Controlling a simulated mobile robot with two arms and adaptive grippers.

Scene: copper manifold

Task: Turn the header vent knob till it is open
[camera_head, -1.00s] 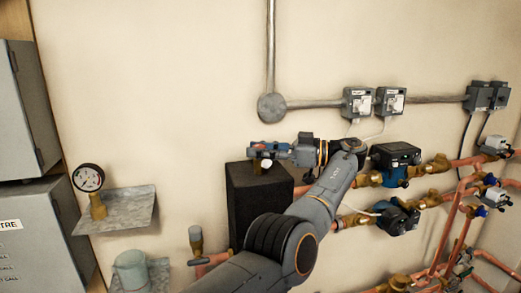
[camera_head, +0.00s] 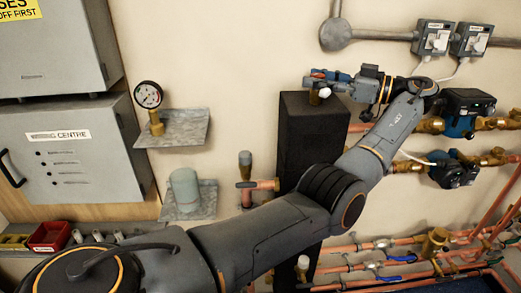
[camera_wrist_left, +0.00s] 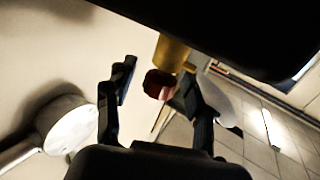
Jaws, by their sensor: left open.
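In the left wrist view a brass vent body (camera_wrist_left: 171,53) carries a small dark red knob (camera_wrist_left: 157,85). The knob shows between the two fingers of my open left gripper (camera_wrist_left: 157,88), nearer the middle than either finger, with no clear contact. In the head view the left gripper (camera_head: 317,80) is at the top of the tall black header block (camera_head: 312,125). A small brass piece (camera_head: 314,97) and a pale round part (camera_head: 325,92) show just under the fingers there. The knob's turn position cannot be read. My right gripper is not in view.
A pressure gauge (camera_head: 148,95) stands on a grey bracket left of the block. A brass valve (camera_head: 245,165) on copper pipe is close to the block's left side. Pumps (camera_head: 467,112) and copper pipes lie to the right. Grey cabinets (camera_head: 70,150) stand at the far left.

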